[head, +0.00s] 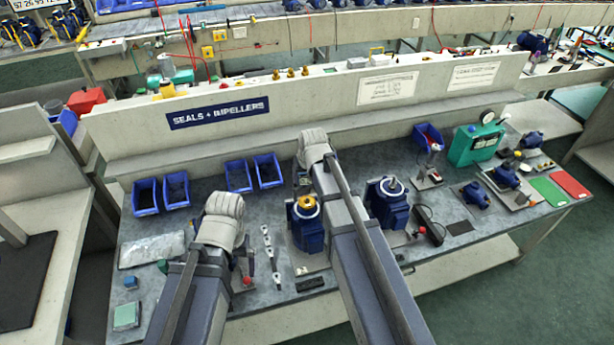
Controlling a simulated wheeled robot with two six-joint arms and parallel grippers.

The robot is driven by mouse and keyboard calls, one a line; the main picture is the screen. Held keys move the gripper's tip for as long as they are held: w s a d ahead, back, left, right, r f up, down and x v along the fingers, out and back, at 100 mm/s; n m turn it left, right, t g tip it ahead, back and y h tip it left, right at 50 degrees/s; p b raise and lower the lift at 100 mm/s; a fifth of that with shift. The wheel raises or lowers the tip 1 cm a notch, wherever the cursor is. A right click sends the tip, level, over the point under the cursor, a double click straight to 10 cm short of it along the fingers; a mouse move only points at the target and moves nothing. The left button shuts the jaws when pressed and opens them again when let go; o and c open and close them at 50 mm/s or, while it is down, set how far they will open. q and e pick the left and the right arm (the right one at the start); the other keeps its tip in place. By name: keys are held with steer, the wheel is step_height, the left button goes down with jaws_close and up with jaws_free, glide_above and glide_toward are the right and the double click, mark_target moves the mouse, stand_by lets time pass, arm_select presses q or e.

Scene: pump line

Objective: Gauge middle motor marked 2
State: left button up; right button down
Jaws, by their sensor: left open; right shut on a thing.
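A blue motor (307,230) with a brass-coloured top ring stands upright on the bench between my two arms. A second blue motor (387,204) with a silver shaft stands to the right of my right arm. No number on either can be read. My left gripper (236,246) is open, left of the brass-topped motor; its fingers are mostly hidden behind my wrist. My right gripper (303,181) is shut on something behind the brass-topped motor. My wrist and arm hide what it holds. I cannot make out a gauge in it.
Blue bins (146,197) line the bench's back left, under the seals sign (218,112). A green case (475,144) with a dial stands at the right. Smaller pumps (507,177), a green mat (549,192) and a red mat (570,184) lie at the right end. Small parts (272,257) lie between my arms.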

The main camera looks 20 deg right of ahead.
mark_target(307, 186)
steer(key=shift+f+b, duration=2.2)
steer(key=shift+f, duration=0.4)
steer(key=shift+f, duration=0.15)
jaws_free()
step_height(307, 186, up, 9)
steer(key=p, duration=0.8)
steer(key=shift+p, duration=0.4)
steer(key=shift+f, duration=0.15)
step_height(307, 186, down, 8)
steer(key=b, duration=0.7)
steer(key=shift+r+b, duration=0.25)
steer(key=shift+b, duration=0.15)
